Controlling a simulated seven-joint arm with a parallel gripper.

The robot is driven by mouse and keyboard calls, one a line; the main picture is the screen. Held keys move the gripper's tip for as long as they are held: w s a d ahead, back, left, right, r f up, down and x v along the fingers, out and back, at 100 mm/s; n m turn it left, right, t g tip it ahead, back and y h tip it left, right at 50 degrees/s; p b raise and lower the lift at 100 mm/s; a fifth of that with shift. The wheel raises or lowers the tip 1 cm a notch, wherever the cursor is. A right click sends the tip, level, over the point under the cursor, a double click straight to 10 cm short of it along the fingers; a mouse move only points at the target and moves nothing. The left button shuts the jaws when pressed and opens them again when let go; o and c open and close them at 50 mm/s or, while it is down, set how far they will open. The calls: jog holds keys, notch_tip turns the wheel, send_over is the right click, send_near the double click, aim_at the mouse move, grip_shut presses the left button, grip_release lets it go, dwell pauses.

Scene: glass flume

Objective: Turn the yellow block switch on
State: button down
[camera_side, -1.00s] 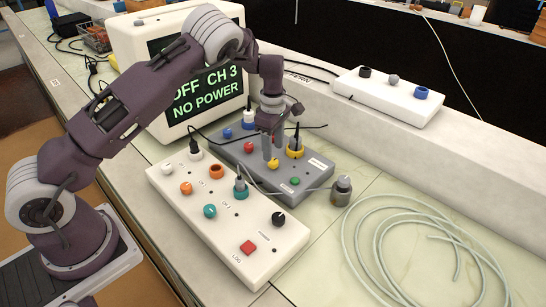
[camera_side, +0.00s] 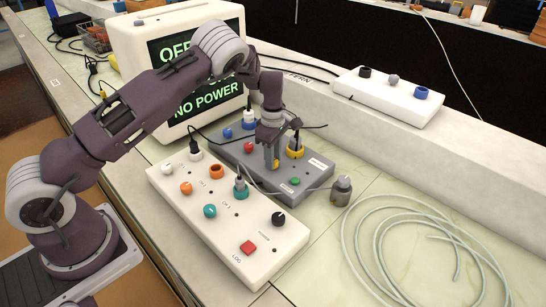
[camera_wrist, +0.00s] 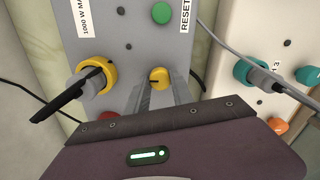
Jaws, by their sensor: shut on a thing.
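The yellow block switch (camera_wrist: 159,76) is a small round knob with a white mark on the grey box (camera_side: 317,172). In the side view it shows partly, at the fingertips (camera_side: 276,163). My gripper (camera_side: 272,160) points down over the box, its fingers shut on the yellow knob. In the wrist view the two fingers (camera_wrist: 160,90) stand on either side of the knob. Part of the knob is hidden by the fingers in the side view. The monitor (camera_side: 196,72) shows green text reading "NO POWER"; my arm covers part of its upper line.
A red knob (camera_side: 248,147) and green button (camera_side: 295,181) share the box. The white box (camera_side: 228,222) with knobs and cables is in front. A coiled hose (camera_side: 360,235) lies at right.

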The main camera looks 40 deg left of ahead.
jog(key=m, duration=1.7)
jog(key=shift+m, duration=0.5)
dwell(0.5)
jog(key=c, duration=1.1)
grip_release()
jog(key=shift+r, duration=0.1)
